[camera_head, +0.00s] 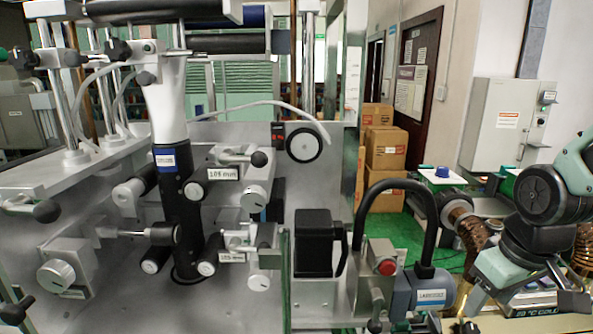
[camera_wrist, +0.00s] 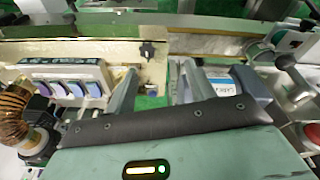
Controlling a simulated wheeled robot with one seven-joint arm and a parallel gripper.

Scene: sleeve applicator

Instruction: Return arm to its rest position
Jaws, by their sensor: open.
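My arm (camera_head: 540,225) is folded at the right side of the head view, with its teal and black links in front of the bench there. My gripper (camera_wrist: 153,82) shows in the wrist view with two grey fingers apart and nothing between them. A green floor or mat strip and a small black knob (camera_wrist: 148,50) show beyond the fingers. In the head view the fingertips are hard to make out. The machine's labelled grey-blue motor (camera_head: 430,290) stands left of my arm; a labelled blue-grey block also shows right of the fingers in the wrist view (camera_wrist: 222,88).
The sleeve applicator's metal plate (camera_head: 90,215) fills the left. A red button (camera_head: 386,267) and a curved black hose (camera_head: 420,185) stand near my arm. Ribbed copper-coloured hoses (camera_head: 473,235) lie close beside it. A white panel with several buttons (camera_wrist: 65,80) is left in the wrist view.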

